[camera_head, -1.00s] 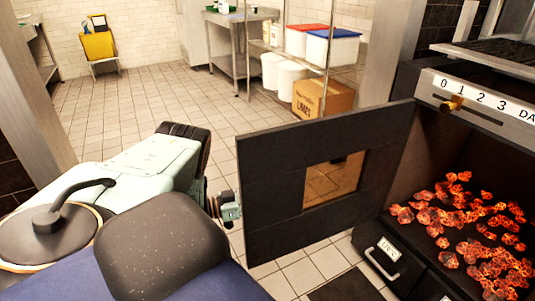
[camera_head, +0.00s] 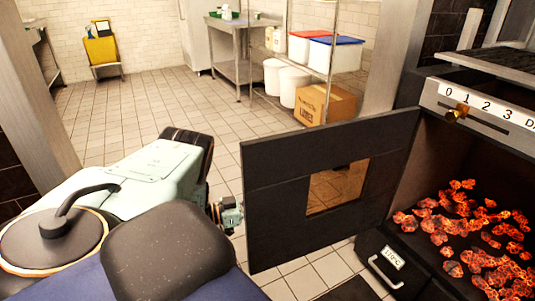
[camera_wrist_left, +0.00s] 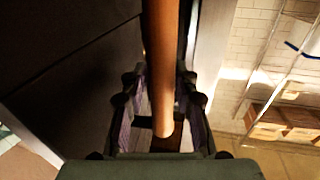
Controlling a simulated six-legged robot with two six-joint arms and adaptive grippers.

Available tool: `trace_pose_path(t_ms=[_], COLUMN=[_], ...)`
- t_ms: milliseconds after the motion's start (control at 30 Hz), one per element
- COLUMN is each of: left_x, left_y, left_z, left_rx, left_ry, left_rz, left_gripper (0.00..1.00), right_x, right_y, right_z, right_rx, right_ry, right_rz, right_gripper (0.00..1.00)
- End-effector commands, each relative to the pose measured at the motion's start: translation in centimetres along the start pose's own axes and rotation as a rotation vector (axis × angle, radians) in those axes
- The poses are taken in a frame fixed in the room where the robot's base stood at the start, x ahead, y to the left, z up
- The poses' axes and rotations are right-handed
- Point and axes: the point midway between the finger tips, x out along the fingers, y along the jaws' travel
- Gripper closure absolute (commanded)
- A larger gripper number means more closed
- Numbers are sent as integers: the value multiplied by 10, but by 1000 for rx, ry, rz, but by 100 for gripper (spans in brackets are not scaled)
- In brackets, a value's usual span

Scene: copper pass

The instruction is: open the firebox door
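The firebox door (camera_head: 275,200) is a dark panel with a rectangular window opening. In the head view it stands swung wide open, out to the left of the firebox (camera_head: 430,185), where glowing coals (camera_head: 460,225) show. My left gripper (camera_head: 230,214) is at the door's free left edge, mostly hidden by my arm and the door. In the left wrist view, a brown rod-like door handle (camera_wrist_left: 163,70) runs between the gripper's two fingers (camera_wrist_left: 162,85), which appear closed against its sides. My right gripper is in neither view.
A drawer with a pale handle (camera_head: 385,272) sits below the firebox, and a numbered slider panel (camera_head: 485,105) above it. A metal post (camera_head: 38,100) stands at left. A wire shelf with bins and a cardboard box (camera_head: 325,103) stands behind the door. Tiled floor (camera_head: 150,105) lies clear beyond my arm.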

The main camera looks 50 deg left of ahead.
Motion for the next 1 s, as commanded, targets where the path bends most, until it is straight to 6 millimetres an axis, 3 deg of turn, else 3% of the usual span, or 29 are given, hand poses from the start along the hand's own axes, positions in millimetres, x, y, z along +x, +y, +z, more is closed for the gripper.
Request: trace_pose_path(t_ms=[467, 1000], left_x=[-5, -102], left_y=[-1, -1], left_z=[-1, 0], left_rx=[2, 2], left_ry=[4, 0], left_rz=[2, 3], left_gripper=[61, 61], right_x=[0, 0], right_y=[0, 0], right_z=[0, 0], right_rx=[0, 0], right_ry=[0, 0], right_rz=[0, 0], right_gripper=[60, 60])
